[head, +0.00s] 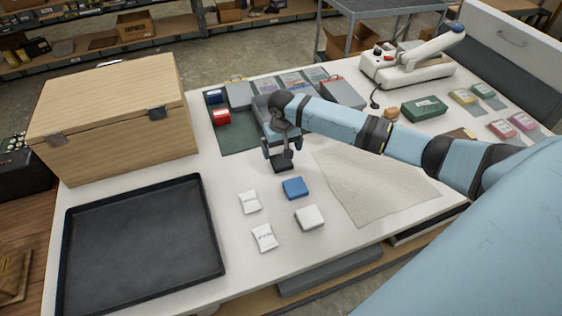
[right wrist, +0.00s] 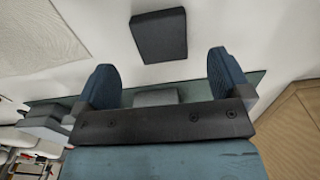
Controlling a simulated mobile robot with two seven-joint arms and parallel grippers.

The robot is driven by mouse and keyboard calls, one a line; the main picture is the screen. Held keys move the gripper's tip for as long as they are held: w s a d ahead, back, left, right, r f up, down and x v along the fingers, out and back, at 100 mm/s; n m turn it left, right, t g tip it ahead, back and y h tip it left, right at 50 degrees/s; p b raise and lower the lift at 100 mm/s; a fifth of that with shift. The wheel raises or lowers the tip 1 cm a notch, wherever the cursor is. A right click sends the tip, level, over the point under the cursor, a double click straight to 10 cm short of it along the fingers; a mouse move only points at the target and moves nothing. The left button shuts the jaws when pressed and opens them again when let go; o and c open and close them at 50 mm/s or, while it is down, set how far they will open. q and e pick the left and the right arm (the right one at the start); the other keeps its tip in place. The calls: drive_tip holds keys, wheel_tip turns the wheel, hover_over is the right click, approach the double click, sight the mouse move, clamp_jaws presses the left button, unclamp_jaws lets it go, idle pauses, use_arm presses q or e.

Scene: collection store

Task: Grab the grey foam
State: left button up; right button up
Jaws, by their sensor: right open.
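The grey foam is a small dark grey block (head: 284,166) on the white table, just under my right gripper (head: 280,149) in the head view. The gripper hides part of its far side. In the right wrist view the dark grey block (right wrist: 159,36) lies just beyond the fingertips, on the white surface. My right gripper (right wrist: 164,72) is open with its fingers wide apart, and the block is not between them. My left gripper is not in view.
A blue block (head: 295,187), a white block (head: 309,217) and two white packets (head: 250,202) (head: 264,238) lie nearby. A beige cloth (head: 375,186) is to the right. A black tray (head: 140,250) and a wooden box (head: 115,115) stand left. A green mat (head: 238,140) lies behind.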

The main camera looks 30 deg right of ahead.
sight(281, 160)
drive_tip(key=shift+w+f+p, duration=0.2)
drive_tip(key=shift+f+p, duration=0.25)
drive_tip(key=shift+f, duration=2.25)
drive_tip(key=c, duration=1)
